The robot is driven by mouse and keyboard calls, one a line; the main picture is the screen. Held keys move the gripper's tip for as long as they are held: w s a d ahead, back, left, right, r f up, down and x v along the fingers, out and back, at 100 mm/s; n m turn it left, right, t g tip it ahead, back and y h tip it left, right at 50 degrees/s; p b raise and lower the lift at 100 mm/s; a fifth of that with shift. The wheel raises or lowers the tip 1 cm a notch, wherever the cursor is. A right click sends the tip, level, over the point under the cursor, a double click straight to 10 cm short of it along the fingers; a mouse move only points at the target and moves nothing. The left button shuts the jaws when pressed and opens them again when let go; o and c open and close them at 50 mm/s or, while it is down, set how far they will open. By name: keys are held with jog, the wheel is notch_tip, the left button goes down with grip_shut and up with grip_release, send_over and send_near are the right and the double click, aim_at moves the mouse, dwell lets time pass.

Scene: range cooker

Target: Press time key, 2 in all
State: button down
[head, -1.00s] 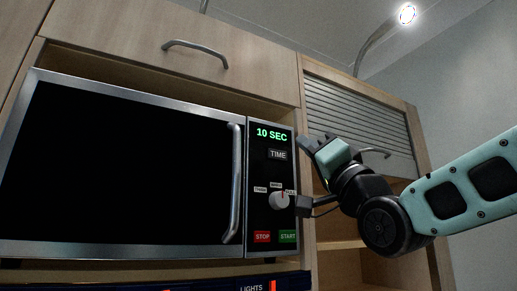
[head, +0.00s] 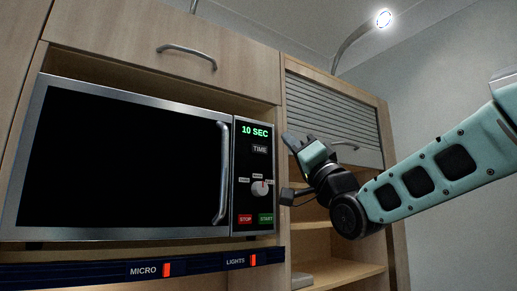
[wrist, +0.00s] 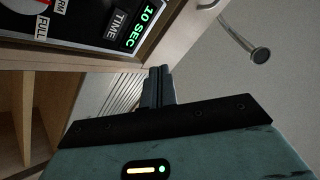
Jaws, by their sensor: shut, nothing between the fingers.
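The microwave (head: 128,82) sits in a wooden cabinet, its door shut. Its control panel (head: 241,165) is on the right side. The display (head: 254,131) reads 10 SEC in green. The grey TIME key (head: 260,149) is just below it; in the wrist view the TIME key (wrist: 120,22) lies at the upper left, beside the display (wrist: 143,25). My gripper (head: 288,138) is to the right of the panel, apart from the key. In the wrist view my gripper (wrist: 157,72) has its fingers together with nothing between them.
Below the display are a round knob (head: 259,188), a red STOP key (head: 245,219) and a green START key (head: 266,219). The door handle (head: 222,172) stands out left of the panel. A shutter cupboard (head: 332,108) and open shelves (head: 335,272) are on the right.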

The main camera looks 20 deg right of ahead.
aim_at(259, 149)
jog(key=shift+w+a+p, duration=0.4)
jog(key=shift+w+p, duration=0.05)
jog(key=shift+w, duration=0.85)
jog(key=shift+w+a+p, duration=0.4)
jog(key=shift+w+a, duration=0.05)
jog(key=shift+w, duration=0.8)
jog(key=shift+w+a+p, duration=0.4)
jog(key=shift+w+p, duration=0.05)
jog(key=shift+w, duration=0.85)
jog(key=shift+w+a+b, duration=0.15)
jog(key=shift+w+b, duration=0.2)
jog(key=shift+w, duration=0.05)
jog(key=shift+w+a, duration=0.1)
jog(key=shift+w, duration=0.3)
jog(key=shift+s+b, duration=0.15)
jog(key=shift+b, duration=0.25)
jog(key=shift+s+f+b, duration=0.15)
jog(key=shift+s+b, duration=0.2)
jog(key=shift+b, duration=0.15)
jog(key=shift+s+d, duration=0.25)
jog(key=shift+s, duration=0.05)
